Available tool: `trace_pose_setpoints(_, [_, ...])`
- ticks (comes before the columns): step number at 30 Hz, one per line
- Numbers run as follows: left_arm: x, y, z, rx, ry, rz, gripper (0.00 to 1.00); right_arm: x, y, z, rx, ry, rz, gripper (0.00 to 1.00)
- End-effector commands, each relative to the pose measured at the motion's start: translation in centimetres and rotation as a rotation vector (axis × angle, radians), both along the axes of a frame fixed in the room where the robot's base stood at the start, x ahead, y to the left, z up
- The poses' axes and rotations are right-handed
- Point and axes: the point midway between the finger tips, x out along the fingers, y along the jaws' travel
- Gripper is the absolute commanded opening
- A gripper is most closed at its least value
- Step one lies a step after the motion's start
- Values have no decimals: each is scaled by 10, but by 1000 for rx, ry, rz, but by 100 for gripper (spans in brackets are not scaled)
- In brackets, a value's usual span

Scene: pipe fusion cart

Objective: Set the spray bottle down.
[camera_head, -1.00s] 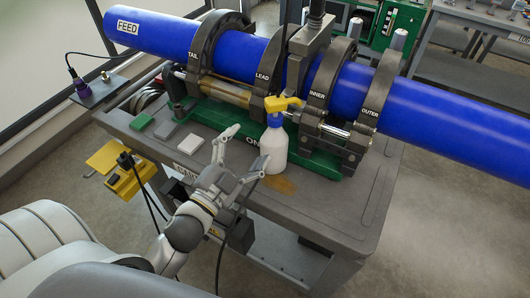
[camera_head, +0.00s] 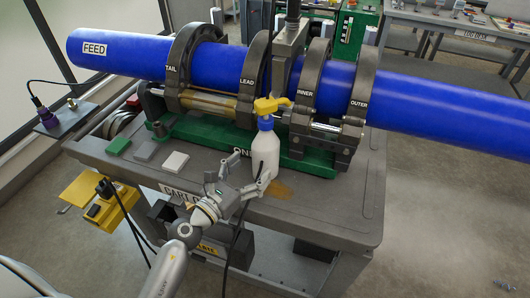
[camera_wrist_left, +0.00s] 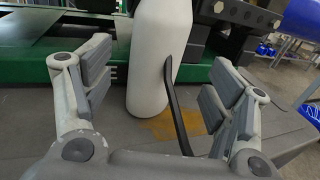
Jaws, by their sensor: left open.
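The spray bottle (camera_head: 265,153) has a white body and a yellow spray head. It stands upright on the grey cart top (camera_head: 330,212), in front of the green base of the pipe machine. My left gripper (camera_head: 246,178) is open, low in front of the bottle and a little to its left. In the left wrist view the bottle's white body (camera_wrist_left: 160,60) stands beyond and between the two spread fingers (camera_wrist_left: 160,92), apart from both. A black cable crosses in front of it. The bottle's top is cut off there. My right gripper is not in view.
A blue pipe (camera_head: 440,112) runs through the black clamps (camera_head: 255,82) behind the bottle. Small green, grey and white blocks (camera_head: 174,161) lie left on the cart. A brown stain (camera_head: 281,189) marks the top beside the bottle. The cart's front right is clear.

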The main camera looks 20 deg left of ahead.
Motion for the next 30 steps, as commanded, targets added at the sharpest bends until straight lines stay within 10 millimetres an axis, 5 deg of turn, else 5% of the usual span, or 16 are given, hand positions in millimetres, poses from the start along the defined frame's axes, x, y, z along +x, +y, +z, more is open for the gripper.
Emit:
trace_pose_setpoints(18, [64,-21,5,-3,0,0,79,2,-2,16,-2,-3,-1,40])
trace_pose_setpoints(28, [70,-23,4,-3,1,0,79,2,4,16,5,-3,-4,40])
trace_pose_setpoints(30, [70,-23,4,-3,1,0,70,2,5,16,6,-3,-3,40])
